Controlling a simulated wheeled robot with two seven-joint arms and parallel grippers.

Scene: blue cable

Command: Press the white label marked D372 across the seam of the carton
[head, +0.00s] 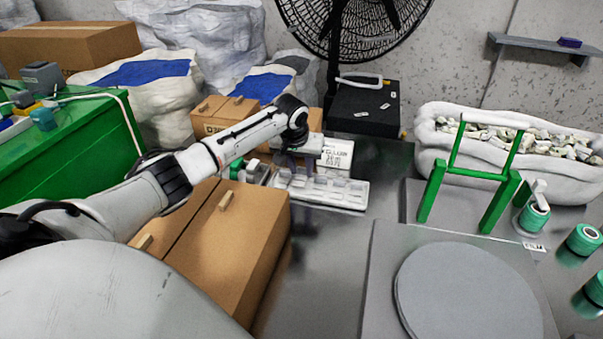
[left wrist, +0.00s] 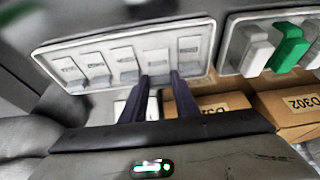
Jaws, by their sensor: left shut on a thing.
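My left gripper (head: 296,172) points down over the pale label tray (head: 345,206). In the left wrist view its two dark fingers (left wrist: 160,82) reach the tray's rim and are close together at a white label (left wrist: 157,62). They appear shut on this label; its marking is unreadable. Other white labels (left wrist: 122,60) stand in the slots beside it, their print too blurred to read. Several brown cartons are in view, including a large one (head: 233,235) near the front; I cannot tell which is the task's carton. One wrist-view carton (left wrist: 300,112) reads D302. My right gripper is out of view.
A white printed box (head: 336,157) stands behind the tray. The dark table strip (head: 325,265) between the large carton and the plate is clear.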

